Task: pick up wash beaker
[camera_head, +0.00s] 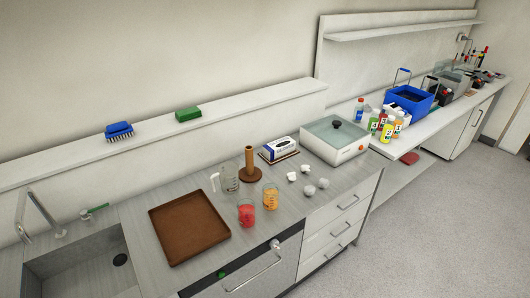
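Several vessels stand upright on the grey counter (310,208). A clear beaker with a handle and markings (230,178) stands just right of a brown tray. In front of it are a beaker with red contents (246,213) and a beaker with orange contents (270,197). I cannot tell from the view which one is the wash beaker. Neither of my grippers is in view.
The empty brown tray (188,228) lies between the sink (80,265) and the beakers. A brown upright roll holder (250,165), tissue box (280,148), small white items (308,190) and lidded bath (335,138) are nearby. Bottles (388,127) and a blue crate (410,101) stand farther right.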

